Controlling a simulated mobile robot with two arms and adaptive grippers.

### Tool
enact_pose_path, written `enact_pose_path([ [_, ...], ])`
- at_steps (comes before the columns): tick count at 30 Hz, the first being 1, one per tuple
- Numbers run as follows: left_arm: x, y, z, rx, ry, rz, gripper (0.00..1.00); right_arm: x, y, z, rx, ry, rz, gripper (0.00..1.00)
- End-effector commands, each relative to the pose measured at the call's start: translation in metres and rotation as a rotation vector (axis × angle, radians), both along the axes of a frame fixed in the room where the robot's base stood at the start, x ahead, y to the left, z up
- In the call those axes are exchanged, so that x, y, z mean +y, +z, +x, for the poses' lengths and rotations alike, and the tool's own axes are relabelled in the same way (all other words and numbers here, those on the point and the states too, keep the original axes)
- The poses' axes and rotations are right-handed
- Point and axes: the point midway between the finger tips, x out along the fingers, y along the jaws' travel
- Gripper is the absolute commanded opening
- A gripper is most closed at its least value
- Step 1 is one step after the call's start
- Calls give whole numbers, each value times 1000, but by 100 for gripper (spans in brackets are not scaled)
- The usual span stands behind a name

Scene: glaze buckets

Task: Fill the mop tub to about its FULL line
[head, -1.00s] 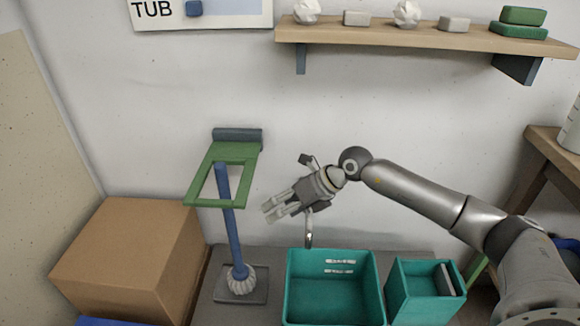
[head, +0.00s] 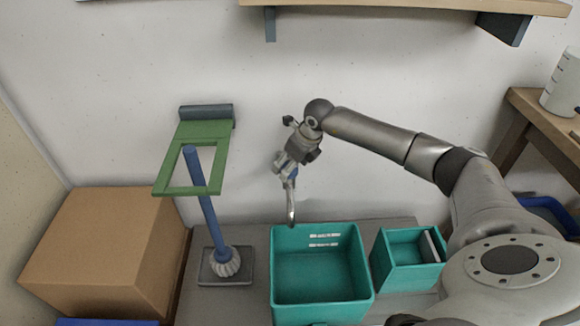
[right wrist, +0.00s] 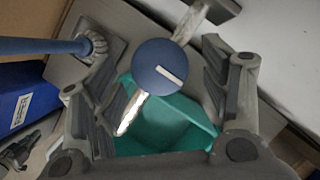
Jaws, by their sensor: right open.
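The mop tub is a teal open box (head: 320,314) on the floor platform, with white markings (head: 323,240) on its inner back wall. A metal spout (head: 291,207) comes down at the tub's back left; I make out no water stream or water level. In the right wrist view the round blue tap knob (right wrist: 150,80) with a white bar sits above the teal tub (right wrist: 180,122). My right gripper (head: 282,168) points down at the tap, open, its fingers on either side of the knob with gaps. My left gripper is out of view.
A smaller teal bin (head: 410,275) stands right of the tub. A cardboard box (head: 105,250) is farther left. A wooden shelf (head: 400,6) hangs above.

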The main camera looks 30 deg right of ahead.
Motion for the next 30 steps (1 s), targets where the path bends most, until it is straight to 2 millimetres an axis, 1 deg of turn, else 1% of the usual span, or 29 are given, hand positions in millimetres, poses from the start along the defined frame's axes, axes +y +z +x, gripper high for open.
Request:
enact_pose_path([
  [1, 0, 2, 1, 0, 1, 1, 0, 1, -5, 2, 0, 0, 1, 70],
  [4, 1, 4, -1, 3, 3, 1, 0, 1, -9, 3, 0, -1, 0, 70],
  [12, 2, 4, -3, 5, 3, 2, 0, 1, -10, 4, 0, 0, 1, 70],
  [14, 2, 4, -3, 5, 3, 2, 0, 1, -10, 4, -1, 0, 1, 63],
  [23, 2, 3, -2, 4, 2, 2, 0, 1, -9, 4, -1, 0, 1, 25],
  [30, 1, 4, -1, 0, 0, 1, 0, 2, -9, 4, -1, -19, 2, 25],
])
